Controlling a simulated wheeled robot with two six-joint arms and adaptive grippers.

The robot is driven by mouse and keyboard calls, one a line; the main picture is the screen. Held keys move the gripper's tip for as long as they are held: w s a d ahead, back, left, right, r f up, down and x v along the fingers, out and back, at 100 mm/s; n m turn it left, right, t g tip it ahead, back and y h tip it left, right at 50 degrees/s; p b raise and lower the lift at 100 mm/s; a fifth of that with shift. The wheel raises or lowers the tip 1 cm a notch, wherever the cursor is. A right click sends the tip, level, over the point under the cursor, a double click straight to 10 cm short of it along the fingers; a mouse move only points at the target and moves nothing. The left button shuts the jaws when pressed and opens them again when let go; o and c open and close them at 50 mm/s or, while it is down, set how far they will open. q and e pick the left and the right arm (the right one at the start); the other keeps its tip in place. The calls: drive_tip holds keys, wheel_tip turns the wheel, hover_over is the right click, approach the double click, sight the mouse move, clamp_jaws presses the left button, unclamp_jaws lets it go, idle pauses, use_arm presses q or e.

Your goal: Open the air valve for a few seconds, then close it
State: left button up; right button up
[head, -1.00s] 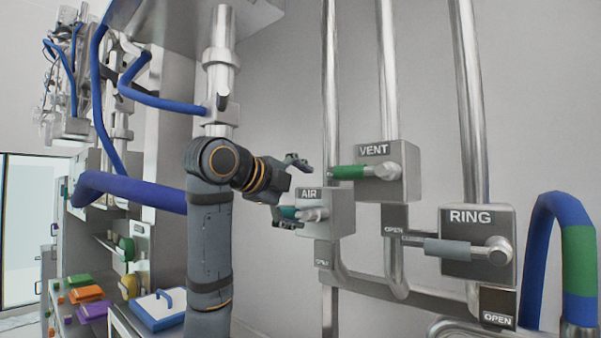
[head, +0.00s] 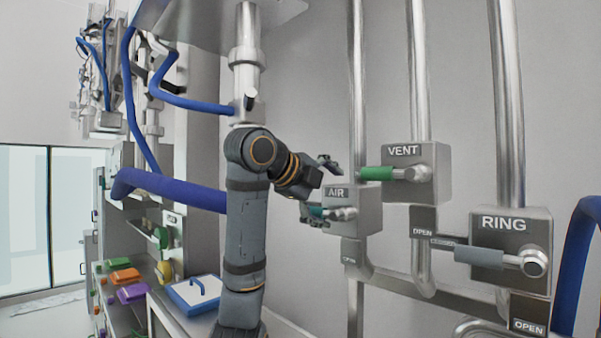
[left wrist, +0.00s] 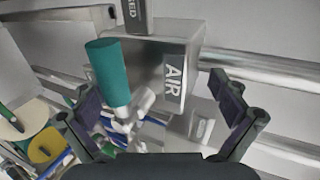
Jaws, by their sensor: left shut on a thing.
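The air valve box (head: 352,208) is grey, labelled AIR, on a vertical pipe. My left gripper (head: 320,190) is at this handle, one finger above and one below in the head view. The fingers look spread, and their contact points are not clear. My right gripper is not in view.
The vent valve (head: 403,172) with a green handle is close to the right of my gripper. The ring valve (head: 510,247) with a grey handle is further right. A thick blue hose (head: 170,187) passes behind my left arm.

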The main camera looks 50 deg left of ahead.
use_arm(q)
drive_tip(key=s+r+p, duration=0.1)
drive_tip(key=r+p, duration=0.1)
drive_tip(key=shift+s+p, duration=0.3)
drive_tip(key=shift+s, duration=0.1)
drive_tip(key=shift+c, duration=0.8)
drive_tip(key=s+d, duration=0.1)
drive_tip(key=s, duration=0.3)
drive_tip(key=s+d+r+b, duration=0.1)
drive_tip(key=s, duration=0.1)
drive_tip(key=shift+d, duration=0.35)
drive_tip(key=c, duration=0.4)
drive_tip(key=s, duration=0.4)
drive_tip(key=shift+s+a+r, duration=0.1)
drive_tip(key=shift+s+r, duration=0.1)
drive_tip(key=shift+s, duration=0.2)
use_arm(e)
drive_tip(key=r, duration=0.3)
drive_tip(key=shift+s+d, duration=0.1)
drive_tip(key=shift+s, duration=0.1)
use_arm(q)
drive_tip(key=shift+w, duration=0.1)
